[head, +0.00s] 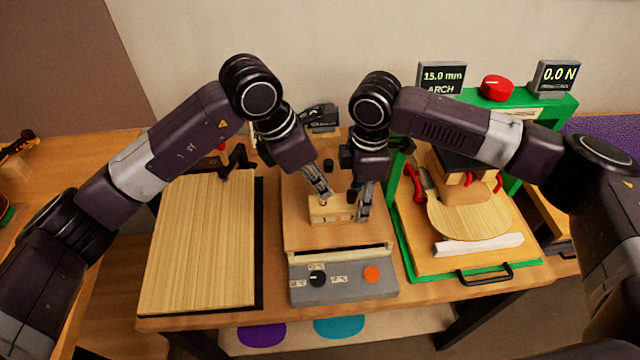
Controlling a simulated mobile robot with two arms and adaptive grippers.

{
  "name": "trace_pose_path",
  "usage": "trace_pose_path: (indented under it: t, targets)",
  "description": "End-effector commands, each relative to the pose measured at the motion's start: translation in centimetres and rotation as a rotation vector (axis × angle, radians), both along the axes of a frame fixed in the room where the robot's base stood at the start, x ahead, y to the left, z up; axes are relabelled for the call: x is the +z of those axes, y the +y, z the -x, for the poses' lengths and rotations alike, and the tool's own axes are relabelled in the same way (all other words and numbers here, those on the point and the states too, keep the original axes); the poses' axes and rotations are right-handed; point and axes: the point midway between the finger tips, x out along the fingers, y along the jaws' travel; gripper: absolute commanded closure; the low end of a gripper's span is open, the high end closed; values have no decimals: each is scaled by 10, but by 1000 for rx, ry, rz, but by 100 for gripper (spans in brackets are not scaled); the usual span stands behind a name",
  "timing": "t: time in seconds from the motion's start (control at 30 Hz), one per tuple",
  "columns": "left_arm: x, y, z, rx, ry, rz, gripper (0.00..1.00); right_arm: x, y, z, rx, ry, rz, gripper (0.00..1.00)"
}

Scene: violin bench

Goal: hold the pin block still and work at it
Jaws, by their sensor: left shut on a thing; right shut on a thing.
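The pin block (329,214) is a small pale wooden block on the wooden top of the middle station. Dark marks or holes show on it, too small to make out. My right gripper (363,214) is shut at the block's right end, with its fingers pointing down. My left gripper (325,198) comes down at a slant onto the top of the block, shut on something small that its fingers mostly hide. I cannot tell what that small thing is.
The middle station's grey control panel (343,285) has a black knob and an orange button (372,274). A jointed pale wood plate (203,240) lies left. A green press frame (395,190) with a curved wood plate (468,212) stands right, with displays behind.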

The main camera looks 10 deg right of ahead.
Motion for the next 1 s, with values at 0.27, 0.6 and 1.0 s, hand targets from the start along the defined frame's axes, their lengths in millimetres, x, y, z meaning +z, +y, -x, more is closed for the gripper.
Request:
trace_pose_path:
  t: [0.27,0.6,1.0]
  targets:
    - [12,0,0,0,-1,0,100,0,0,0,0,-1,-1,91]
    - [24,0,0,0,-1,0,100,0,0,0,0,-1,-1,91]
    - [29,0,0,0,-1,1,100,0,0,0,0,-1,-1,91]
